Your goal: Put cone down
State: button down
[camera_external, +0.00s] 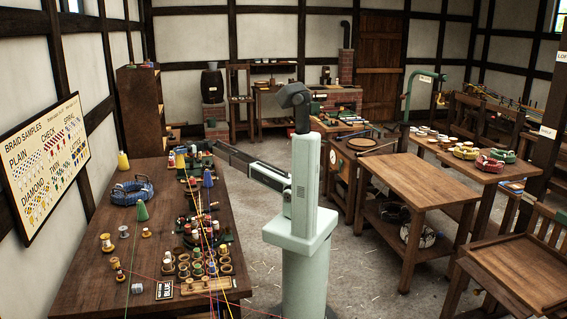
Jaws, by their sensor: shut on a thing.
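My gripper (207,165) is small in the picture, at the end of my arm over the right side of the long wooden table (85,265). It is shut on what looks like the blue cone (208,179), directly below the arm's end. The fingers are too small and dark to make out, and I cannot tell whether the cone touches the table. A green cone (142,211) stands upright on the table to the left. A yellow cone (122,161) stands near the table's back left corner.
Several spools and small round holders crowd the table's right front, beside a "BLUE" card (164,290). Coloured threads run lengthwise along the table's right side.

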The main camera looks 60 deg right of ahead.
notch_tip(320, 180, down, 14)
dwell(0.8)
jog(key=shift+f, duration=0.15)
jog(key=c, duration=0.5)
grip_release()
jog(key=v, duration=1.2)
